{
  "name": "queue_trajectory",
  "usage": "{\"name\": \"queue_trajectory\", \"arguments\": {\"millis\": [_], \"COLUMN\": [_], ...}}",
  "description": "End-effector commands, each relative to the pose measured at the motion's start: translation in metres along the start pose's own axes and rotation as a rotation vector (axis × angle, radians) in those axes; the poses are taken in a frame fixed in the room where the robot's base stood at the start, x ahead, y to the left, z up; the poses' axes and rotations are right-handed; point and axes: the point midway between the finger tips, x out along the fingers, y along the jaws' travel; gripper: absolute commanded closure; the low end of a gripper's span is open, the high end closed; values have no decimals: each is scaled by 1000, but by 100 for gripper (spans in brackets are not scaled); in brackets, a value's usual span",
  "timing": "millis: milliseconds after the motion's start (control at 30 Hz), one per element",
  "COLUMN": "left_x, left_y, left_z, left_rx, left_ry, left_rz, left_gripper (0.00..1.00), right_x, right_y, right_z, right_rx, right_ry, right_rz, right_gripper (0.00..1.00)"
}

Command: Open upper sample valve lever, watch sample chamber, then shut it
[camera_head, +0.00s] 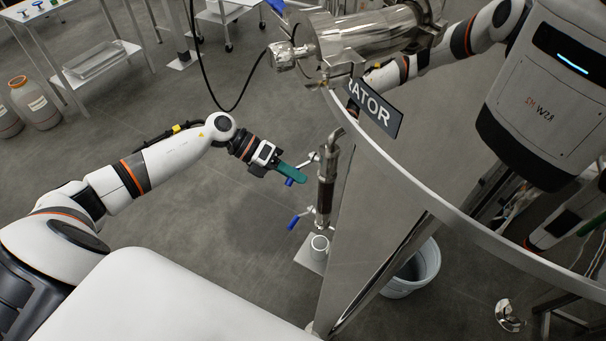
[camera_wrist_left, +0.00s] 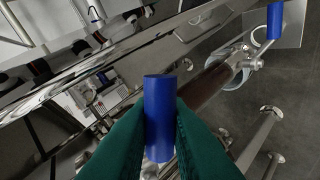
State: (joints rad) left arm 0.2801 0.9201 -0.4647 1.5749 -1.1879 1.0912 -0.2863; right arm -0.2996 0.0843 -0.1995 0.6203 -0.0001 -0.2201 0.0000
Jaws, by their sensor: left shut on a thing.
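The upper sample valve lever (camera_head: 289,182) has a blue grip and sits on the left side of the upright sample pipe. My left gripper (camera_head: 291,175), with green fingers, is shut on it. In the left wrist view the blue upper grip (camera_wrist_left: 159,118) stands between the green fingers. The sample chamber (camera_head: 325,190) is a dark brownish section of the pipe, and it also shows in the left wrist view (camera_wrist_left: 207,86). A lower blue lever (camera_head: 293,222) stands free below, and it also shows in the left wrist view (camera_wrist_left: 274,20). My right gripper is not in view.
The mirror-like evaporator tank (camera_head: 400,215) with a dark sign (camera_head: 375,108) stands right beside the pipe and reflects me. A grey bucket (camera_head: 413,270) stands behind the tank's leg. Floor left of the pipe is clear.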

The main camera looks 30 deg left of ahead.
Motion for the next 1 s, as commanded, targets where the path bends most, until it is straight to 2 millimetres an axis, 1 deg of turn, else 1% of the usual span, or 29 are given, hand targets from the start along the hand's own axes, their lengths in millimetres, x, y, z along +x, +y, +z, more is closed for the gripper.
{"name": "queue_trajectory", "arguments": {"millis": [33, 233, 500, 667, 1000], "left_x": [-3, -8, -11, -12, -13], "left_y": [4, 11, 17, 19, 20], "left_z": [-3, -3, -5, -5, -6], "left_rx": [-31, -165, -290, -329, -350], "left_ry": [-22, -112, -195, -221, -234], "left_rz": [2, 4, 5, 5, 6], "left_gripper": [100, 100, 100, 100, 100], "right_x": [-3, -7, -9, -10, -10], "right_y": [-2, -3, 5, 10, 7], "right_z": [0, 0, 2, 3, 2], "right_rx": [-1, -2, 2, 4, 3], "right_ry": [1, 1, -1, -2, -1], "right_rz": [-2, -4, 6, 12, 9], "right_gripper": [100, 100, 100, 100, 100]}}
